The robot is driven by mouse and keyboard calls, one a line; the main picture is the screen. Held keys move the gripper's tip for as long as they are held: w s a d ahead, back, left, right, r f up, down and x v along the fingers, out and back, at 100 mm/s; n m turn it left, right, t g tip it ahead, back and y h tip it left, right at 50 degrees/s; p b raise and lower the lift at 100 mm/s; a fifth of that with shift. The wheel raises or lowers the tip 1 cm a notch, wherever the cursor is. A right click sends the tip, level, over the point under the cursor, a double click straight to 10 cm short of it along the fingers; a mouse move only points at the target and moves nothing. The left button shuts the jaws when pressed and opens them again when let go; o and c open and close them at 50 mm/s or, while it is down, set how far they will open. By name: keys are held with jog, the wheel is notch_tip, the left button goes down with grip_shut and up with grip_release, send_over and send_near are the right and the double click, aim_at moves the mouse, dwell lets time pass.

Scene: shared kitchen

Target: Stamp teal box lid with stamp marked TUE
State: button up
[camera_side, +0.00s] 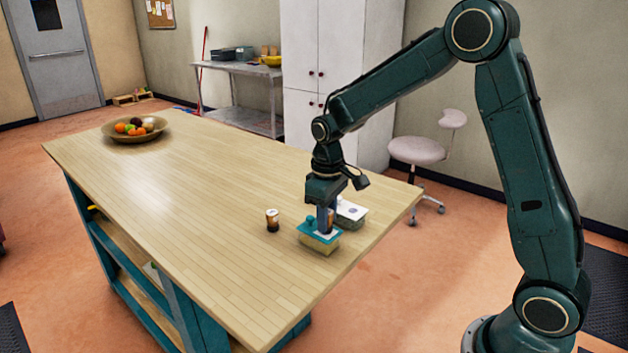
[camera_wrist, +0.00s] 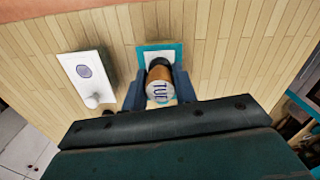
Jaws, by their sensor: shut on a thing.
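My gripper (camera_side: 326,220) points down over the teal-lidded box (camera_side: 306,242) near the table's right end. In the wrist view my gripper (camera_wrist: 160,90) is shut on the stamp marked TUE (camera_wrist: 159,92), with its lettered top facing the camera. The stamp's lower end is in front of the white panel on the teal lid (camera_wrist: 176,52). I cannot tell whether it touches the panel; the fingers hide most of the stamp in the side view.
A white-lidded box (camera_side: 350,211) with a round mark is close beside the teal one; it also shows in the wrist view (camera_wrist: 86,76). A brown and dark stamp-like piece (camera_side: 272,220) stands to the left. A fruit bowl (camera_side: 134,130) is at the far end. The table (camera_side: 190,185) between is clear.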

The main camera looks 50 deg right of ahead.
jog(key=shift+r, duration=3.25)
jog(key=shift+w+a, duration=0.1)
jog(key=shift+w, duration=0.05)
jog(key=w+a+f+m, duration=0.1)
jog(key=w+a+m, duration=0.3)
jog(key=m, duration=0.1)
jog(key=shift+f, duration=0.4)
jog(key=shift+a, duration=0.1)
